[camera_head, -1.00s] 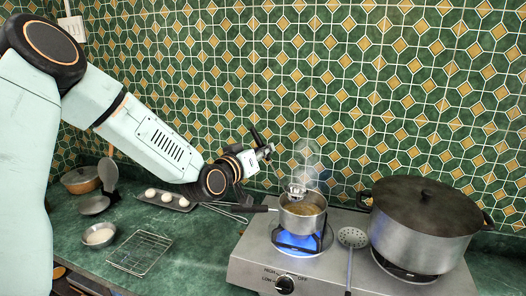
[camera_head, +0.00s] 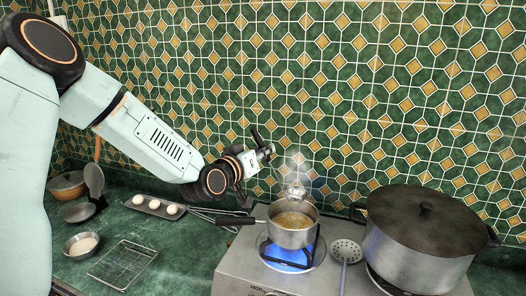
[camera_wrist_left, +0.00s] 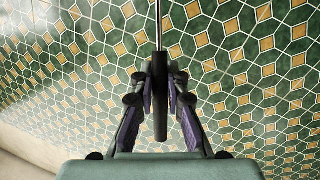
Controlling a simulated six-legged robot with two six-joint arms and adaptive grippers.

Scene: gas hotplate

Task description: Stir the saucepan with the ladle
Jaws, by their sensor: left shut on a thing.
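The saucepan (camera_head: 292,238) is a small steel pan with brownish liquid. It stands on the lit burner, its black handle pointing left. My left gripper (camera_head: 264,153) is above and left of the pan, in front of the tiled wall. It is shut on the black handle of the ladle (camera_wrist_left: 160,110); the wrist view shows the handle between the fingers (camera_wrist_left: 160,90) and a thin steel shaft running up. A shiny metal piece (camera_head: 296,191) at the pan's back rim may be the ladle's bowl; I cannot tell if it touches the liquid. My right gripper is out of view.
A large lidded pot (camera_head: 420,250) stands on the right burner. A skimmer (camera_head: 346,251) lies between pot and pan. A whisk (camera_head: 212,216), a tray with several white pieces (camera_head: 139,201), a wire rack (camera_head: 122,264) and a bowl (camera_head: 81,246) are on the green counter.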

